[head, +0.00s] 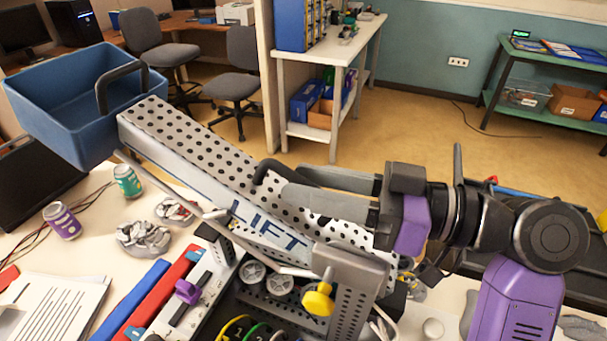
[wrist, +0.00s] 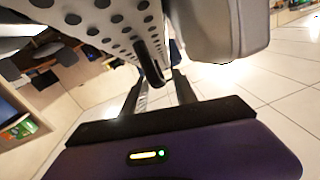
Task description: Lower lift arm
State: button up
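The lift arm (head: 190,145) is a grey perforated beam marked LIFT. It is raised, sloping up to the left from its base, with a blue bucket (head: 62,112) at its upper end. A black handle (head: 262,172) sticks out of its side near the middle. My gripper (head: 296,181) reaches in from the right, with its fingertips close to the handle. In the wrist view, my gripper (wrist: 158,82) has its two fingers apart, with the handle (wrist: 149,60) at the gap between their tips. Whether a finger touches the handle I cannot tell.
A yellow knob (head: 318,296) and a purple knob (head: 187,291) are on the machine's base. The floor (head: 430,130) behind is open.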

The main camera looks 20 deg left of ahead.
jog(key=shift+s+a, duration=0.1)
jog(key=shift+a, duration=0.5)
grip_shut()
dwell(1.1)
